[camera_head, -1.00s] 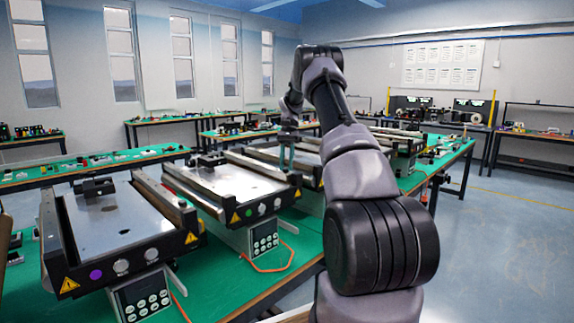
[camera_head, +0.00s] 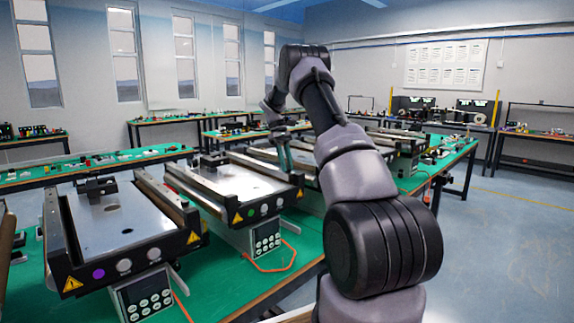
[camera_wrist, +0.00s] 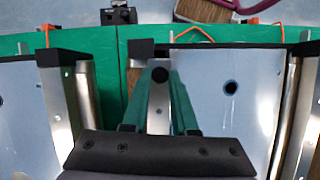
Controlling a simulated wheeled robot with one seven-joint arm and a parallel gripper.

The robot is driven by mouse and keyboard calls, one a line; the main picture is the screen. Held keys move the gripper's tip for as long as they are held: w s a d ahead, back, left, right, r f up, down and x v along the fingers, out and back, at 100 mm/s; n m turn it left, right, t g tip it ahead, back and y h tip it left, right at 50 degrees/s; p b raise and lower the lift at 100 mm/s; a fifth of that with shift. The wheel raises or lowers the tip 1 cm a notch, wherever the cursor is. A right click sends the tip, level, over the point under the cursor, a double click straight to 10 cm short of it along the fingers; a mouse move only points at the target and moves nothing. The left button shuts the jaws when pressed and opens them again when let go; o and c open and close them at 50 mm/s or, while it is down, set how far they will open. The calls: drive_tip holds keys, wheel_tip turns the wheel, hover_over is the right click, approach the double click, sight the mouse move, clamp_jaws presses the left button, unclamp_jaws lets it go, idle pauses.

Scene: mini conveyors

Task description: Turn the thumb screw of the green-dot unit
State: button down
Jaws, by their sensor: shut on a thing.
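The green-dot unit is the middle conveyor (camera_head: 245,182) in the head view, with a green dot (camera_head: 251,213) on its black front panel. My gripper (camera_head: 285,165) reaches down at this unit's right rail, near the front. In the wrist view its two teal fingers (camera_wrist: 158,82) close on either side of a round black knob, the thumb screw (camera_wrist: 160,74), at the silver rail (camera_wrist: 160,103). The knob's sides are partly hidden by the fingers. The unit's steel plate (camera_wrist: 255,100) lies to the right in the wrist view.
A purple-dot conveyor (camera_head: 115,225) stands to the left on the green table (camera_head: 215,285). Another conveyor's rail (camera_wrist: 57,100) is close by in the wrist view. Control boxes with orange cables (camera_head: 285,262) hang at the fronts. Further conveyors stand behind my arm.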

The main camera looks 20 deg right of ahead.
drive_tip(key=shift+n+h, duration=0.3)
drive_tip(key=shift+n, duration=0.4)
drive_tip(key=c, duration=0.7)
unclamp_jaws()
drive_tip(key=v, duration=1.1)
drive_tip(key=shift+a, duration=0.1)
